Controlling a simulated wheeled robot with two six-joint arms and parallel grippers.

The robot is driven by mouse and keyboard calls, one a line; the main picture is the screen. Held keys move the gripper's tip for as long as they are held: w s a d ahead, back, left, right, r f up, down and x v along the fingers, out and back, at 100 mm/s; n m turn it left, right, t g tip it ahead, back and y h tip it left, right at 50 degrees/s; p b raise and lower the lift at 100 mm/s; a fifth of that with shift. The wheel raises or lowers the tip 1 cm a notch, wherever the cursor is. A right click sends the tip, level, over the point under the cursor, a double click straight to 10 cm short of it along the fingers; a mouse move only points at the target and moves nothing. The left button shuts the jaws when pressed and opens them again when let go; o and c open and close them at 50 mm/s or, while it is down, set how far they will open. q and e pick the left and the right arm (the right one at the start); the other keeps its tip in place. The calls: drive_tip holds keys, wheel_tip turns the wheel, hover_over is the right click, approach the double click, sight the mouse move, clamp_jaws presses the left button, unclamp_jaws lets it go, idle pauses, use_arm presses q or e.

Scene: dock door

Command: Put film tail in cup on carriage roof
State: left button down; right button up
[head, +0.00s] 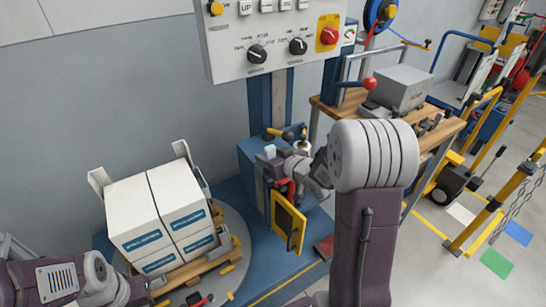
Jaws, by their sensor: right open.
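The blue carriage (250,172) stands on the column beside the turntable, with a yellow-framed dark panel (288,222) open at its front. My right gripper (272,166) is over the carriage roof, its arm coming in from the right; it is open. A small whitish piece (270,151) shows right by its fingers; I cannot tell whether it is the film tail. A small round thing (302,147) behind my wrist may be the cup, partly hidden. My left gripper (146,291) is low at the left, near the pallet; its fingers are too unclear to judge.
White boxes (140,220) with blue labels stand on a wooden pallet (190,272) on the round turntable (238,240). A control panel (275,45) hangs above the carriage. A wooden workbench (440,130) stands at the right. A yellow barrier (500,190) is farther right.

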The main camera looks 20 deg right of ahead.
sight(273, 154)
drive_tip(key=p+v, duration=0.1)
drive_tip(key=v, duration=0.2)
drive_tip(key=p+v, duration=0.1)
drive_tip(key=v, duration=0.2)
drive_tip(key=shift+s+d+r, duration=0.1)
drive_tip(key=shift+d+r, duration=0.05)
drive_tip(key=shift+r, duration=0.3)
drive_tip(key=b+v, duration=0.1)
drive_tip(key=v, duration=0.1)
drive_tip(key=b+v, duration=0.3)
drive_tip(key=shift+s+f, duration=0.15)
drive_tip(key=shift+s, duration=0.25)
